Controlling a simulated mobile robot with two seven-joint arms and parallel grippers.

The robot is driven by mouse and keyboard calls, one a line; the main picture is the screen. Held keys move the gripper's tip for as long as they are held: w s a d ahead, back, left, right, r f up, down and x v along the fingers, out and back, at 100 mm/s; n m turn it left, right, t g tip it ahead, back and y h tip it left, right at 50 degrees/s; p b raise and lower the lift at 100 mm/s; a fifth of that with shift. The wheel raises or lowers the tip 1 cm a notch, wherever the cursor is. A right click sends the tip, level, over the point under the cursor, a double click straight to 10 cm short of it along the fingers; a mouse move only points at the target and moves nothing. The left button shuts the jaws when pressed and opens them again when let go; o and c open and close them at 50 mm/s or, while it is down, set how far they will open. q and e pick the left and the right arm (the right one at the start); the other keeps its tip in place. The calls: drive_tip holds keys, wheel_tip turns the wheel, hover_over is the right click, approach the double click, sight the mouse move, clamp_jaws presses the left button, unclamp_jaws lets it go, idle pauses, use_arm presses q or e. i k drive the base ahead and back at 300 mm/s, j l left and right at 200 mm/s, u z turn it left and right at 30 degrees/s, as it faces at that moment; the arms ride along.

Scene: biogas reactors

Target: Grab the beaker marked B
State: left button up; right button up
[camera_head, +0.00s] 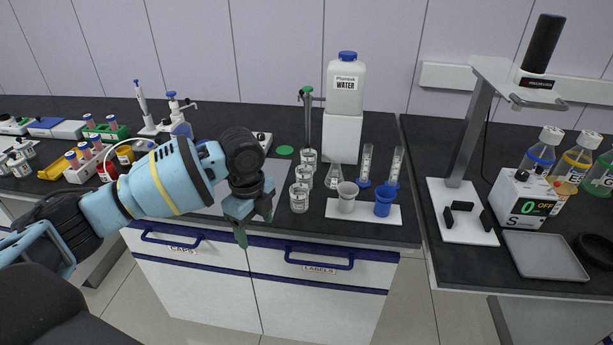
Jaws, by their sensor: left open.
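Several clear glass beakers with pale labels stand in a row on the black bench: a front beaker (299,199), a middle beaker (304,177) and a back beaker (308,160). The letters on their labels are too small to read, so I cannot tell which is B. My left gripper (254,223) is open and empty at the bench's front edge. It is to the left of the front beaker and apart from it, with its fingers pointing down. My right gripper is not in view.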

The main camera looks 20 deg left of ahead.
sight(304, 179)
drive_tip(key=i, duration=0.9)
